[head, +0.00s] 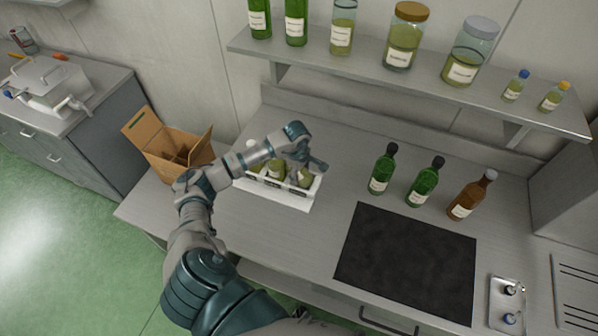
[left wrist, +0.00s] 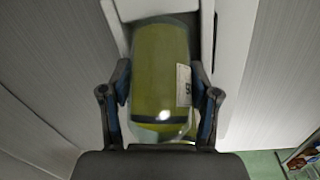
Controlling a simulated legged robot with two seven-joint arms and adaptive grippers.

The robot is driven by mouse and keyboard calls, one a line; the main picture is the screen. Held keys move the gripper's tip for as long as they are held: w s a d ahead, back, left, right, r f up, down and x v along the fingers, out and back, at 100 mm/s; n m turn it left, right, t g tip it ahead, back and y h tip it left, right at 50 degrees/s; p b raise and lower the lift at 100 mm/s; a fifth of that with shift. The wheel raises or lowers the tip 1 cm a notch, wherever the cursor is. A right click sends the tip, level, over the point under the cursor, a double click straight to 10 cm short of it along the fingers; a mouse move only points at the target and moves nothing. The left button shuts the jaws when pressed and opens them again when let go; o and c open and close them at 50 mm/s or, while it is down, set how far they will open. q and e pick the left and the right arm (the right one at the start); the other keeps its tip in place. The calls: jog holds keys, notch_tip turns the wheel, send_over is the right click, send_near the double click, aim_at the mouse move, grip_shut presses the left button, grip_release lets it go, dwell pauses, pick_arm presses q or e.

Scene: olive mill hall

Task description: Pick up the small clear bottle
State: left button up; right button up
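My left arm reaches from the bottom of the head view to a white divided tray (head: 283,198) on the bench, which holds several bottles of yellow-green oil. My left gripper (head: 306,164) is at the tray's right end, over a bottle (head: 304,179) there. In the left wrist view, a clear bottle (left wrist: 158,75) of yellow-green oil with a white label lies between the fingers of my left gripper (left wrist: 161,85). The fingers are close along both its sides; whether they press on it is unclear. Two small clear bottles, one blue-capped (head: 515,86) and one yellow-capped (head: 554,97), stand on the shelf. My right gripper is not visible.
Two green bottles (head: 382,171) and a brown bottle (head: 470,196) stand right of the tray, behind a dark mat (head: 406,258). An open cardboard box (head: 172,147) is at the left. The shelf (head: 400,80) with larger jars overhangs the back.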

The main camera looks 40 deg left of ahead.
pick_arm(q)
jog(key=shift+a, duration=0.1)
jog(key=c, duration=0.3)
